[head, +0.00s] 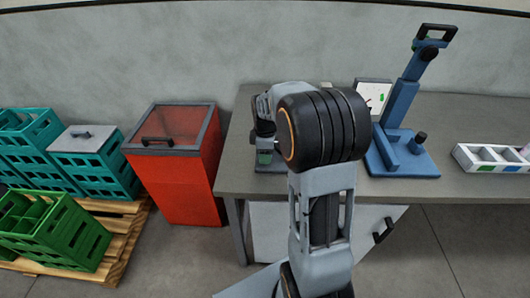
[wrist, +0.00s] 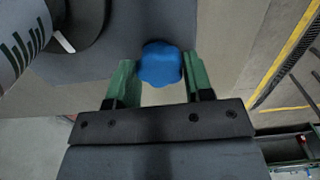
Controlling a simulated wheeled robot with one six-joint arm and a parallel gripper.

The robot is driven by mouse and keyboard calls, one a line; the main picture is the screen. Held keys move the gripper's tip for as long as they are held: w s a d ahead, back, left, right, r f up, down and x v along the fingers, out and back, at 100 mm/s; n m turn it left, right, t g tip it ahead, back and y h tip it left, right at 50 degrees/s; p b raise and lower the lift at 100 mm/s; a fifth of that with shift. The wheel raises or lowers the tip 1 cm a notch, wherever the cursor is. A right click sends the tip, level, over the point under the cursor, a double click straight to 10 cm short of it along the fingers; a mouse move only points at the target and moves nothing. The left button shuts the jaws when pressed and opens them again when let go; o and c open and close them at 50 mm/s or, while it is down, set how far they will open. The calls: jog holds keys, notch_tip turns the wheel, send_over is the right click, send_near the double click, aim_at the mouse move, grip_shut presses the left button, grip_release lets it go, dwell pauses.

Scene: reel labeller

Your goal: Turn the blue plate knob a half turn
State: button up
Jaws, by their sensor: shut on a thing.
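The blue plate knob (wrist: 160,64) has a lobed rim and shows in the wrist view, in front of a grey plate (wrist: 120,45). My gripper (wrist: 160,78) has its two green fingers on either side of the knob and is shut on it. The far side of the knob is hidden. A white cylinder with dark green bars (wrist: 22,40) and a black round part show at the upper left of the wrist view. In the head view my arm covers most of the labeller, and the knob cannot be seen there.
The grey bench (head: 460,112) carries a blue press-like stand (head: 400,125) and a white divided tray (head: 490,157) to the right. A red bin (head: 180,170) with a lid stands left of the bench. Teal crates (head: 105,175) and green crates (head: 60,235) stand on a pallet at far left.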

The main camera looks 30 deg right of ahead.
jog(key=shift+w+r, duration=0.15)
jog(key=o, duration=0.9)
notch_tip(320, 180, up, 14)
jog(key=shift+f+p, duration=0.2)
jog(key=shift+p, duration=0.25)
jog(key=shift+s+a+f+m+t+p, duration=0.55)
jog(key=shift+s+a+m, duration=1.35)
jog(key=shift+s, duration=0.8)
jog(key=shift+s+a+f+m+t+p, duration=0.4)
jog(key=shift+s+a+m+t, duration=0.25)
jog(key=shift+s+a+m, duration=1.35)
jog(key=shift+s+a+f+m+t+p, duration=0.5)
jog(key=shift+s+a+m, duration=1.2)
jog(key=shift+s, duration=1.7)
